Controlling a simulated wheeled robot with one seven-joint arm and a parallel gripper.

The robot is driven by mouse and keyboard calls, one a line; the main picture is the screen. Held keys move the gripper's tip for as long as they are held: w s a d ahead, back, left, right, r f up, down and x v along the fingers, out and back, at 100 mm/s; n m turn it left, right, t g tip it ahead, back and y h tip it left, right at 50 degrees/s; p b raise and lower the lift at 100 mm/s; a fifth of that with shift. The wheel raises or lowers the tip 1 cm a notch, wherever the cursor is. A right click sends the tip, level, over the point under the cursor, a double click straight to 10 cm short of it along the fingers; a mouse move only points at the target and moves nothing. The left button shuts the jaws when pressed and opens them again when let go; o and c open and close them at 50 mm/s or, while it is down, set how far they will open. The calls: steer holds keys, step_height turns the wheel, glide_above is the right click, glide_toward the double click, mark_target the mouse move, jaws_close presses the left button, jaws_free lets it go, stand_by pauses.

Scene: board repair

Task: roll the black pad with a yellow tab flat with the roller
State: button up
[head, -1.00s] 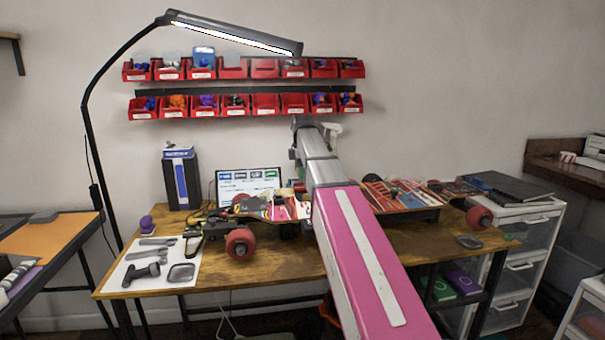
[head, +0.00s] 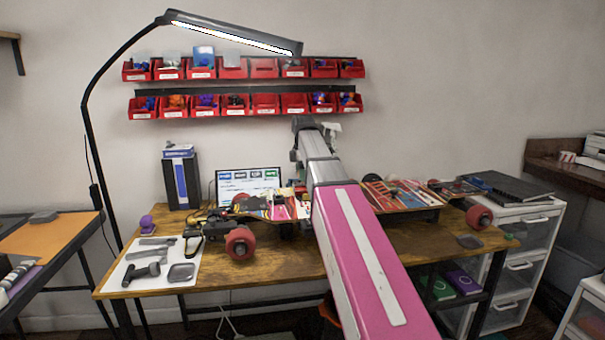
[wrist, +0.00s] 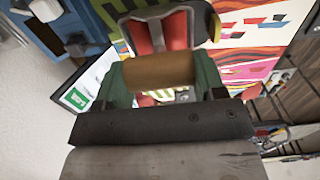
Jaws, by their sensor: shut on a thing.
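My gripper (wrist: 160,75) shows in the wrist view, its two green fingers shut on the roller (wrist: 160,72), whose tan cylindrical part lies across between them. Just beyond it are red parts with a grey metal piece; I cannot tell whether they belong to the roller. A small yellow tab (wrist: 217,28) shows at the upper right of these, beside a dark edge that looks like the black pad. Most of the pad is hidden, and I cannot tell whether the roller touches it. In the head view my arm hides the gripper, above the colourful skateboard deck (head: 281,208).
A red wheel (head: 240,243) sticks out at the board's front left. A white mat (head: 135,278) with several tools lies on the wooden desk (head: 290,262) at left. Another decorated board (head: 405,197) stands at right. A lamp (head: 235,33) arches above; a screen (head: 250,181) stands behind.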

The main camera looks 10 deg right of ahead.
steer(key=shift+s, duration=1.1)
steer(key=shift+w+f, duration=0.1)
steer(key=shift+w, duration=1.3)
steer(key=shift+w, duration=0.1)
steer(key=shift+w, duration=1.25)
steer(key=shift+r, duration=0.2)
step_height(320, 180, up, 7)
